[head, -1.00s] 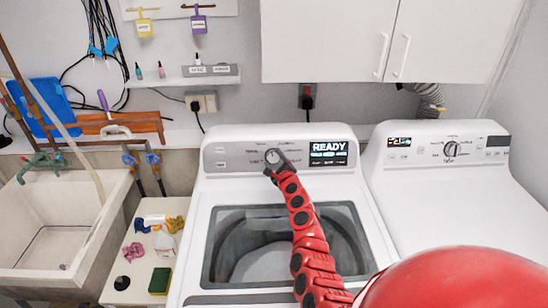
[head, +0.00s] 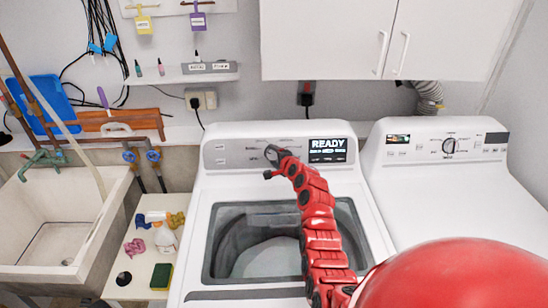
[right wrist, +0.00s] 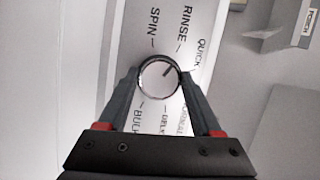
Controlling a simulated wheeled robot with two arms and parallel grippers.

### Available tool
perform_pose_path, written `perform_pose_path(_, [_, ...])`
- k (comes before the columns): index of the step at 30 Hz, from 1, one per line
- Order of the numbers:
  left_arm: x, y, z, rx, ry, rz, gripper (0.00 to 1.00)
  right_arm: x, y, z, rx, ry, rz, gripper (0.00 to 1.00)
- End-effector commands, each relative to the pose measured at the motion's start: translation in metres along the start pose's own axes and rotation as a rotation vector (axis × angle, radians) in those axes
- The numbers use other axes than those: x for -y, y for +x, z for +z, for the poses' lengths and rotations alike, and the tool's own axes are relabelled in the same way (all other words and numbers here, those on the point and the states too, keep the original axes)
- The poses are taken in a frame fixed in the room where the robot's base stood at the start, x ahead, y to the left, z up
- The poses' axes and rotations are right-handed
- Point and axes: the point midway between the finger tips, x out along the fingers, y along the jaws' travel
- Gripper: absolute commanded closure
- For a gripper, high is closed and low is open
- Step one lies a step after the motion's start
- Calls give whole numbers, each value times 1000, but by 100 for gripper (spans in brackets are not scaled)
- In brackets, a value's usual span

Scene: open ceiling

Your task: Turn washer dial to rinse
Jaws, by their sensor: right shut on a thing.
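The washer (head: 205,210) stands in the middle of the head view, with its display reading READY. Its round dial (right wrist: 160,77) shows in the right wrist view, with a dark mark pointing up and right, roughly between the RINSE (right wrist: 187,24) and QUICK (right wrist: 200,56) labels. The SPIN label (right wrist: 153,28) is above the dial. My right gripper (head: 272,158) reaches the washer's panel and is shut on the dial, one finger on each side. In the head view the gripper partly hides the dial. My left gripper is not in view.
A second white machine (head: 475,190) with its own knob stands at the right. White cabinets (head: 390,40) hang above the washers.

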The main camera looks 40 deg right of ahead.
Motion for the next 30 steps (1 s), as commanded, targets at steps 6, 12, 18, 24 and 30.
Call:
perform_pose_path(6, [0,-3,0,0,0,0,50,-2,0,1,3,-64,27,90])
perform_pose_path(12, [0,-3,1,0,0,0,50,-1,0,0,1,-86,34,90])
perform_pose_path(18, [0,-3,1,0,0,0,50,-1,0,0,1,-87,35,90])
perform_pose_path(24, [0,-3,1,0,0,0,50,-2,0,1,2,-86,35,25])
perform_pose_path(30, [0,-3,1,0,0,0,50,-1,0,0,1,-86,34,4])
